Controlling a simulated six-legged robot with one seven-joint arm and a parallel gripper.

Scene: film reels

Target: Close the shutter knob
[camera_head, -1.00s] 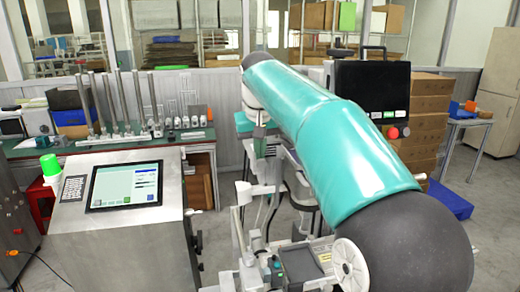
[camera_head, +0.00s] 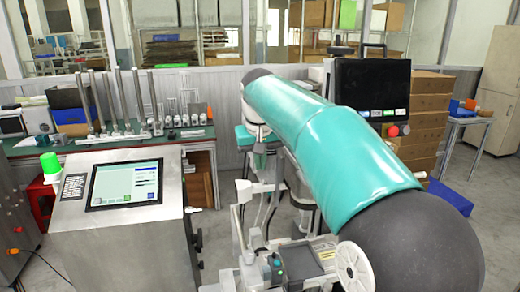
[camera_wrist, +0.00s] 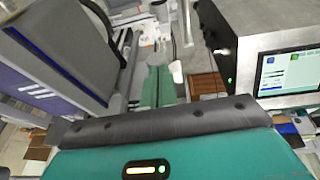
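I cannot tell for sure which part is the shutter knob. Another dark knob with a teal mark (camera_head: 277,263) is on the machine at the bottom middle, left of a white reel (camera_head: 352,268). My teal arm crosses the head view, and its far end is above and behind this machine. I see no contact with any knob.
A touch screen (camera_head: 127,186) and a green lamp (camera_head: 50,165) are on the cabinet. A black monitor (camera_head: 370,88) with a red button (camera_head: 393,131) below it stands right of my arm. A green workbench (camera_head: 30,147) and stacked boxes (camera_head: 432,110) stand farther back.

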